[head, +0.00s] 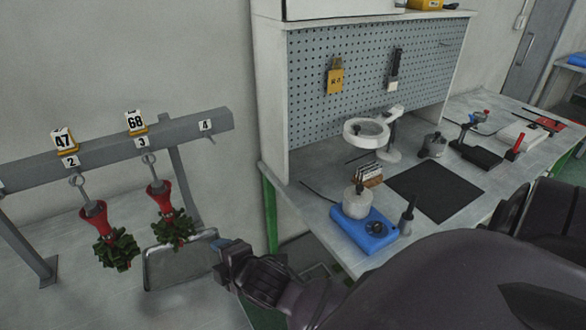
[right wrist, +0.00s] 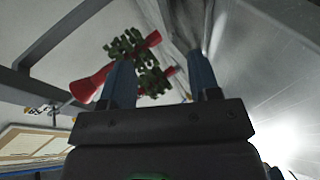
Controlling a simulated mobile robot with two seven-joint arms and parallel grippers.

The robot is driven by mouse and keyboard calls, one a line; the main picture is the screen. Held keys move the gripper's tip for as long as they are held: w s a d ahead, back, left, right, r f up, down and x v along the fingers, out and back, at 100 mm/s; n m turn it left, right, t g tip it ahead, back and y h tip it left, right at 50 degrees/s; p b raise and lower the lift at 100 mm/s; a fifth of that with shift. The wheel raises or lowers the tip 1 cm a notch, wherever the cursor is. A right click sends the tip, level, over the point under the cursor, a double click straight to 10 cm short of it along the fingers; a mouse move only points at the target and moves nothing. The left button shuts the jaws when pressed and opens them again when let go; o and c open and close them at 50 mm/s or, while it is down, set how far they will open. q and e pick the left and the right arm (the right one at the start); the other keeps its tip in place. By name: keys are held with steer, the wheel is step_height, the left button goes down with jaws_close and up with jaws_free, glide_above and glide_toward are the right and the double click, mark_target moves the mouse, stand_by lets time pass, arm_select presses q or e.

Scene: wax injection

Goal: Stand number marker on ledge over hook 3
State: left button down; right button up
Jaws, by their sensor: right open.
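A number marker reading 68 (head: 135,122), white with a yellow base, stands upright on the ledge (head: 190,126) of the grey rail, over the hook 3 label (head: 142,142). Another marker reading 47 (head: 63,139) stands over the hook 2 label (head: 71,162). My right gripper (head: 228,258) is below and right of hook 3, apart from both markers. In the right wrist view its two blue fingers (right wrist: 161,80) are spread with nothing held. My left gripper is not in view.
Red funnels with green wax clusters hang from hook 2 (head: 110,246) and hook 3 (head: 172,226); clusters also show beyond my fingers in the wrist view (right wrist: 135,48). A grey tray (head: 165,270) is behind the gripper. A workbench (head: 300,195) with a blue device (head: 362,230) stands right.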

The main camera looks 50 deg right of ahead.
steer(key=s+d+f+m, duration=0.3)
steer(key=s+f+m, duration=0.3)
steer(key=s+m, duration=0.1)
steer(key=s+d+f+m+g, duration=0.1)
steer(key=s+d+f+m, duration=0.2)
steer(key=s+f+m, duration=0.3)
steer(key=shift+s+f+m, duration=0.3)
steer(key=shift+s+m, duration=0.4)
steer(key=shift+s, duration=0.5)
